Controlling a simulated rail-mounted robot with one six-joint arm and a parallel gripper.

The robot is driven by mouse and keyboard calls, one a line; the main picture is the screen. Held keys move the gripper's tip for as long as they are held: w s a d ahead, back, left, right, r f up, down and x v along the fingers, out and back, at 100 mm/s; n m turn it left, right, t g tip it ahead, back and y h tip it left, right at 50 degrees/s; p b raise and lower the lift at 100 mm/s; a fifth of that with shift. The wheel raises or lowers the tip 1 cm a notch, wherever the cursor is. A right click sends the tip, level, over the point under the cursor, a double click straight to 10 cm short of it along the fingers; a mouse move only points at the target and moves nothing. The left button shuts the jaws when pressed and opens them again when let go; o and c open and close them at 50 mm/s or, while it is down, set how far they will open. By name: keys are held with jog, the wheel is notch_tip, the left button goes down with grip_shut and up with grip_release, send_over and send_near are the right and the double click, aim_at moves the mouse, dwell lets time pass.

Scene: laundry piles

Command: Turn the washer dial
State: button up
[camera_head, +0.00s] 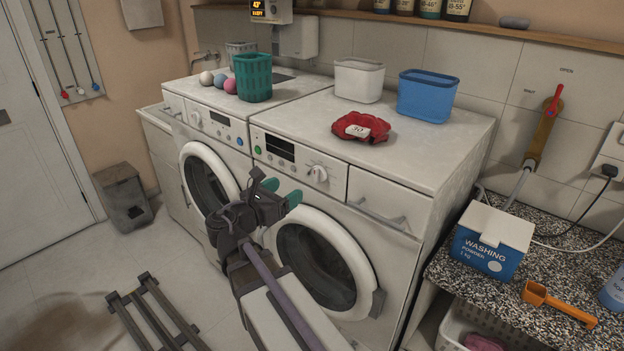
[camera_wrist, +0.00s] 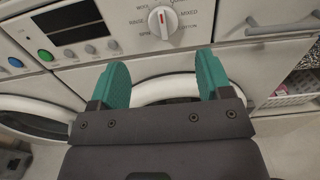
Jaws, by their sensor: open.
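The right washer (camera_head: 395,140) has a white dial (camera_head: 318,173) at the right of its control panel. In the wrist view the dial (camera_wrist: 163,21) is a round white knob with a red mark near its top, ringed by printed settings. My gripper (camera_head: 282,192) has green fingers and is open and empty. It is in front of the right washer, to the left of and below the dial in the head view. In the wrist view my gripper (camera_wrist: 160,82) spreads its fingers below the dial, apart from it. The dial is unobstructed in both views.
On the washer tops are a red cloth (camera_head: 361,127) with a card marked 30, a blue basket (camera_head: 427,95), a white basket (camera_head: 359,80) and a green basket (camera_head: 253,77). A washing powder box (camera_head: 490,241) stands on the speckled counter at right. The round door (camera_head: 320,262) bulges below the panel.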

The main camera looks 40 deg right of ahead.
aim_at(315, 173)
jog(key=d, duration=0.3)
jog(key=w+d, duration=0.1)
jog(key=d, duration=0.6)
jog(key=shift+w+d, duration=0.15)
jog(key=shift+d, duration=0.25)
jog(key=c, duration=0.9)
